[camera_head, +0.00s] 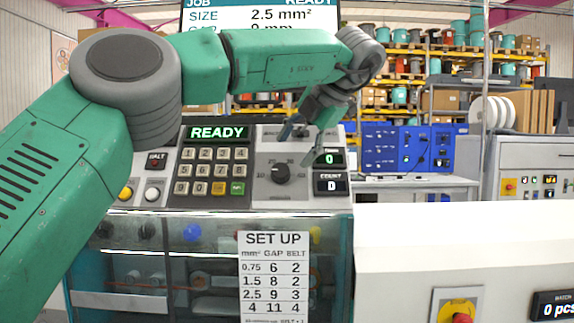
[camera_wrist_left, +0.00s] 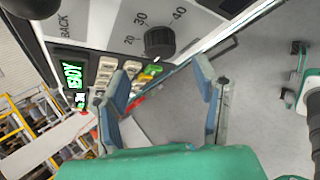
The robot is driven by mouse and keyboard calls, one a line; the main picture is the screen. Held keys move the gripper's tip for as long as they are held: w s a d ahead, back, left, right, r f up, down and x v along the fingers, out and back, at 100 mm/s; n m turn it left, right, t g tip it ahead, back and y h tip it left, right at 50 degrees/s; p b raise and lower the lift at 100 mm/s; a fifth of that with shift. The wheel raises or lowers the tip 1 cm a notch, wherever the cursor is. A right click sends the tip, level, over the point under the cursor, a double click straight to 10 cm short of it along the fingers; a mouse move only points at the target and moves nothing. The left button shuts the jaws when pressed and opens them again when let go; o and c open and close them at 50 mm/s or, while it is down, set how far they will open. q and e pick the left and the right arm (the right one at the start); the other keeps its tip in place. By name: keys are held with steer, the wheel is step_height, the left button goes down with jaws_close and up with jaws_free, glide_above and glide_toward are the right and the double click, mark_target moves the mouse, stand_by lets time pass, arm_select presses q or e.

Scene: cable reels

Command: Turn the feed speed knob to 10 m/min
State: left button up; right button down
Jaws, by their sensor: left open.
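The black feed speed knob (camera_head: 280,173) sits on the sloping machine panel, right of the keypad, ringed by a printed scale. In the left wrist view, the knob (camera_wrist_left: 160,42) shows beyond my fingertips with the marks 20, 30 and 40 around it. I cannot tell clearly which mark its pointer meets. My left gripper (camera_head: 304,143) is above and slightly right of the knob in the head view, open and empty. In the left wrist view, the blue-grey fingers (camera_wrist_left: 165,72) are spread apart, and the knob is not between them. My right gripper is not in view.
A keypad (camera_head: 212,172) lies left of the knob under a READY display (camera_head: 217,133). Small readouts showing 0 (camera_head: 331,185) stand at the right. A SET UP card (camera_head: 273,275) hangs on the front below. A white cabinet (camera_head: 460,225) stands at the right.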

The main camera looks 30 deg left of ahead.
arm_select(q)
steer(key=w+v, duration=0.1)
steer(key=v, duration=0.5)
steer(key=shift+s+d, duration=0.2)
steer(key=shift+s, duration=0.25)
steer(key=shift+a, duration=0.2)
steer(key=shift+f, duration=0.1)
